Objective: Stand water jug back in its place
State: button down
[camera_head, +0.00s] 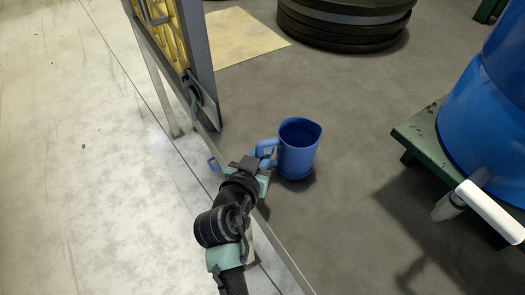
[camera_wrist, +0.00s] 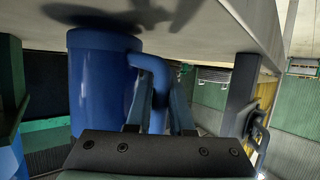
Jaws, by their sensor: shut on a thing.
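The blue water jug (camera_head: 299,150) is upright with its open mouth up, on or just above the grey floor; I cannot tell if its base touches. Its handle faces left, toward my gripper (camera_head: 265,163). My gripper is shut on that handle. In the wrist view, which shows the floor at the top, the jug (camera_wrist: 98,85) fills the left-middle and its handle (camera_wrist: 160,75) lies between my two fingers (camera_wrist: 158,105). The jug's shadow shows on the floor at its base.
A blue barrel (camera_head: 488,110) with a tap stands on a green stand (camera_head: 420,135) at the right. A black round stack (camera_head: 345,25) is at the back, near a beige floor patch (camera_head: 240,38). A grey frame with a yellow panel (camera_head: 172,35) stands left of the jug. Floor around the jug is clear.

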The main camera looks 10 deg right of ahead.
jog(key=shift+f+b, duration=0.5)
dwell(0.3)
jog(key=c, duration=0.7)
grip_release()
jog(key=shift+s+a, duration=0.1)
jog(key=shift+p+v, duration=1.1)
jog(key=shift+v, duration=2.8)
